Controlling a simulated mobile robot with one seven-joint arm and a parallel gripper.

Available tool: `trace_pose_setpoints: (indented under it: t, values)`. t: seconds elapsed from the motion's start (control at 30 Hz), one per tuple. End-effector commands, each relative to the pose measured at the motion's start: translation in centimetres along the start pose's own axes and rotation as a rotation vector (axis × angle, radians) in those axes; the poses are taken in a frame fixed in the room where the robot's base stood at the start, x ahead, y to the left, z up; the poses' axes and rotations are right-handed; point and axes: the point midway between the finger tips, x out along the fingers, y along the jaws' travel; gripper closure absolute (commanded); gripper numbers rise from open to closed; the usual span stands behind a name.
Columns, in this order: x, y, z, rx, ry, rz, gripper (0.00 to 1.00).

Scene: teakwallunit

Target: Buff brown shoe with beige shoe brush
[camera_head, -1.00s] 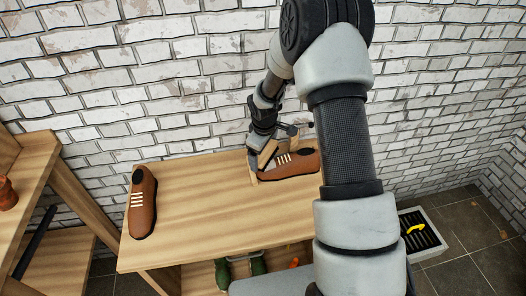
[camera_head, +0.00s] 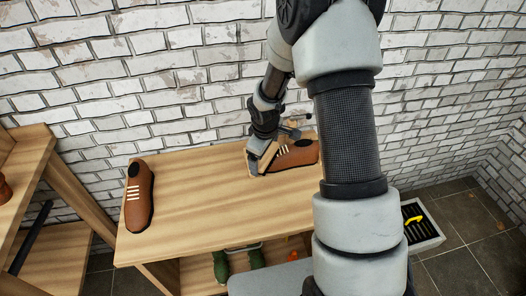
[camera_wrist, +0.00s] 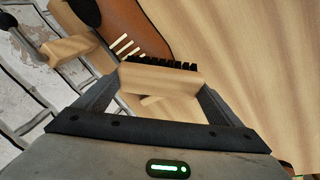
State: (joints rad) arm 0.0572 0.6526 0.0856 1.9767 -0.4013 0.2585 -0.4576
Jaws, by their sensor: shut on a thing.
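My gripper (camera_wrist: 158,88) is shut on the beige shoe brush (camera_wrist: 162,77), a pale wooden block with black bristles that face the shoe. The brush also shows in the head view (camera_head: 267,156). A brown shoe (camera_wrist: 135,22) with pale stripes lies just beyond the bristles; in the head view this shoe (camera_head: 300,154) is at the table's back right, with its left end partly hidden by my gripper (camera_head: 259,163). I cannot tell whether the bristles touch it. A second brown shoe (camera_head: 138,198) lies at the table's left end.
The wooden table (camera_head: 210,205) is clear between the shoes. A brick wall (camera_head: 170,95) stands close behind. A wooden piece (camera_wrist: 66,48) lies beside the near shoe. Green items (camera_head: 238,262) sit on a lower shelf. A wooden shelf unit (camera_head: 35,165) is at left.

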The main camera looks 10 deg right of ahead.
Motion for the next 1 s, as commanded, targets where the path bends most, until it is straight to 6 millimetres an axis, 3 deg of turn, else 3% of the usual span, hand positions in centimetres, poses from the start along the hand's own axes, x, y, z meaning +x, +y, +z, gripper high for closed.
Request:
trace_pose_setpoints:
  t: [0.33, 1.0]
  values:
    - [-0.1, -0.8, 0.9, 0.006, -0.011, -0.008, 0.29]
    - [0.9, 2.4, -2.0, 0.004, -0.005, -0.004, 0.29]
